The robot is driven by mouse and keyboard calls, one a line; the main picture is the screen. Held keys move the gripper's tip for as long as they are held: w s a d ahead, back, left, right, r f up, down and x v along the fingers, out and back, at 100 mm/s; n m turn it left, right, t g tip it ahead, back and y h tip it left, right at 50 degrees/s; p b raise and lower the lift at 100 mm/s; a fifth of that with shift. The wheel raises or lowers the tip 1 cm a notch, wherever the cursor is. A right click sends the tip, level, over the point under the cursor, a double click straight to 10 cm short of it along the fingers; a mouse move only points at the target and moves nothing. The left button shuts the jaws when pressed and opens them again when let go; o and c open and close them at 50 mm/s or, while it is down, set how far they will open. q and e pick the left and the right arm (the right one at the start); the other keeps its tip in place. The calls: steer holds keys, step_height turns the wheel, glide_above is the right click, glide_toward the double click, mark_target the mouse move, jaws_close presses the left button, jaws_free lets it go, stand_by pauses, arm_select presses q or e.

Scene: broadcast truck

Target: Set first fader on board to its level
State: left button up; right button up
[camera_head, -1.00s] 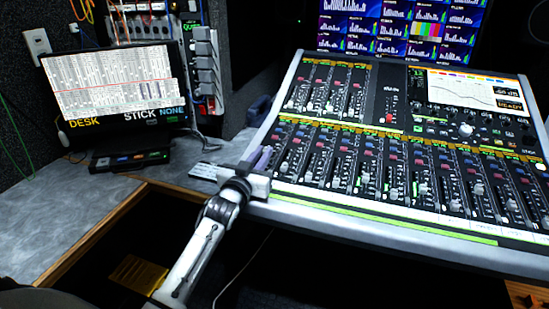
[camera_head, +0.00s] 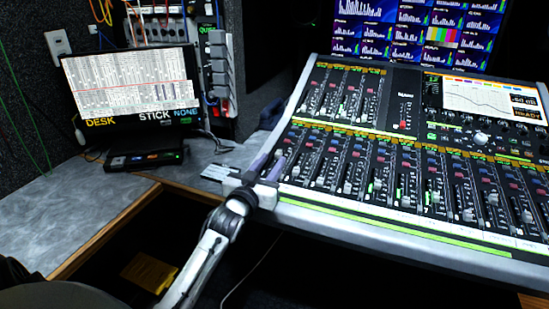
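The mixing board (camera_head: 400,236) fills the right side, tilted, with a short upper row and a long lower row of faders. The leftmost fader of the lower row (camera_head: 296,171) has a light cap low in its slot. My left gripper (camera_head: 268,163) is at the board's front left corner, just left of that fader, its fingers pointing away from me. Its two purplish fingers stand a little apart with nothing visible between them. Whether they touch the board is unclear. My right gripper is out of view.
A screen (camera_head: 130,88) reading DESK, STICK and NONE stands on the grey desk (camera_head: 60,215) at left, with a black box (camera_head: 145,158) before it. A card (camera_head: 219,172) lies left of the board. A multi-panel monitor (camera_head: 420,30) is behind it.

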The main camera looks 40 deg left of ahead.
arm_select(q)
steer(key=v, duration=0.7)
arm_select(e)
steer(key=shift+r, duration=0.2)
